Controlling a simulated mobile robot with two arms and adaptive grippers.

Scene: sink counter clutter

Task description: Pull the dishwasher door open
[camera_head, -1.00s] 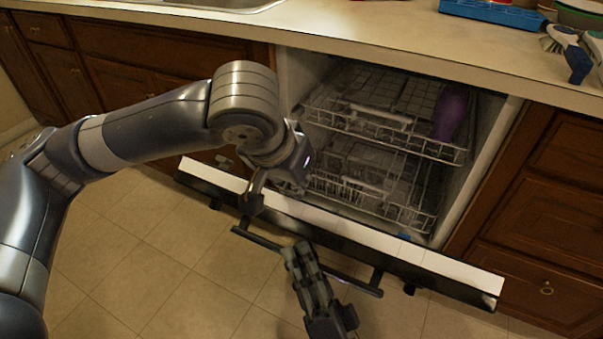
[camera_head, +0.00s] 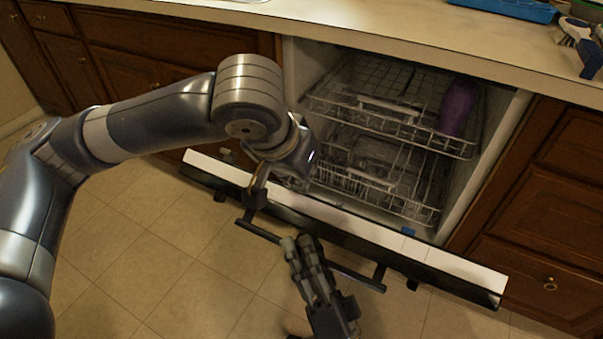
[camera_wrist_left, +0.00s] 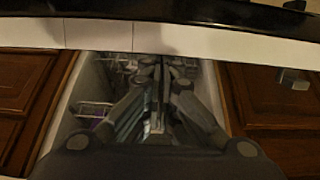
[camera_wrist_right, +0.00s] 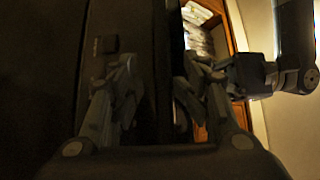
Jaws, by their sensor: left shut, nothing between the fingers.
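The dishwasher door (camera_head: 440,262) is tilted partly open, its white top edge out from the counter and its dark front facing the floor side. A dark bar handle (camera_head: 352,277) runs along the front. My left gripper (camera_head: 257,190) is shut and empty at the left part of the door's top edge. In the left wrist view its fingers (camera_wrist_left: 160,68) meet in front of the dishwasher interior, below the white door edge (camera_wrist_left: 200,40). My right gripper (camera_head: 298,242) is at the middle of the handle, fingers apart in the right wrist view (camera_wrist_right: 160,70). It hides part of the bar; contact is unclear.
Inside the dishwasher are two wire racks (camera_head: 395,125), with a purple item (camera_head: 457,107) in the upper one. Wooden cabinets (camera_head: 540,230) flank it. The counter (camera_head: 400,40) is above, with a blue tray (camera_head: 510,8). The tiled floor (camera_head: 160,265) is clear.

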